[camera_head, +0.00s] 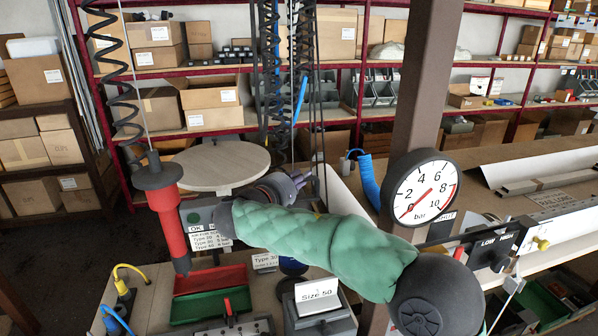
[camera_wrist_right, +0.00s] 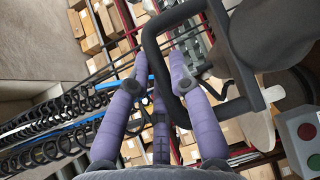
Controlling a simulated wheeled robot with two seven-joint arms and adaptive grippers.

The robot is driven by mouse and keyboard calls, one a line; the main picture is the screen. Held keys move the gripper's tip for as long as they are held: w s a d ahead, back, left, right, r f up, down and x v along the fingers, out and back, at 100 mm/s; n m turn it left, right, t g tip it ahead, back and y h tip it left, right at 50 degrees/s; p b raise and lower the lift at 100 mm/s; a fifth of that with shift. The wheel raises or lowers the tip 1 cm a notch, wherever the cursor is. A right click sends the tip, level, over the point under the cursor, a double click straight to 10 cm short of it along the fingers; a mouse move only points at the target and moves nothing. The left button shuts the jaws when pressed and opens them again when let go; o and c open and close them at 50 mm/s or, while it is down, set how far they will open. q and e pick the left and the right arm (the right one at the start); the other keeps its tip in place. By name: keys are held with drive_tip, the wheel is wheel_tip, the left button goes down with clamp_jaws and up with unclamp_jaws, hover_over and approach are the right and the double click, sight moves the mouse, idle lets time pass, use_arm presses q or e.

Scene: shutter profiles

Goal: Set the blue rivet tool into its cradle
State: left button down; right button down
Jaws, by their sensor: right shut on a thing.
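My right gripper (camera_head: 285,185), with purple fingers, reaches in under the hanging cables, its green-sleeved arm coming from the right. In the right wrist view the fingers (camera_wrist_right: 165,85) are shut around a black bent handle (camera_wrist_right: 150,45), beside a wide dark rounded part. A dark blue cylinder (camera_head: 290,265), which looks like the lower body of the blue rivet tool, shows below the arm; its upper part is hidden. It stands just behind a dark block with a "Size 50" sign (camera_head: 317,291). I cannot tell whether it touches a cradle. My left gripper is not in view.
A red tool (camera_head: 168,215) hangs at left on a black coil above red and green bins (camera_head: 210,295). A pressure gauge (camera_head: 418,190) sits on the post at right. A round table (camera_head: 220,165) and shelves stand behind. Coiled cables hang near my gripper.

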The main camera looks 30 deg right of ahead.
wheel_tip(320, 180, down, 12)
drive_tip(key=b, duration=0.7)
drive_tip(key=shift+f, duration=0.25)
drive_tip(key=shift+a+f, duration=0.1)
drive_tip(key=shift+f, duration=0.2)
drive_tip(key=c, duration=1.2)
unclamp_jaws()
drive_tip(key=shift+o, duration=0.5)
drive_tip(key=shift+w+a+f, duration=0.1)
drive_tip(key=shift+w, duration=0.1)
drive_tip(key=shift+s, duration=0.1)
drive_tip(key=shift+s+r, duration=0.1)
drive_tip(key=shift+r, duration=0.1)
drive_tip(key=v, duration=1.1)
drive_tip(key=shift+s+a, duration=0.15)
drive_tip(key=shift+a, duration=0.2)
drive_tip(key=shift+r, duration=0.15)
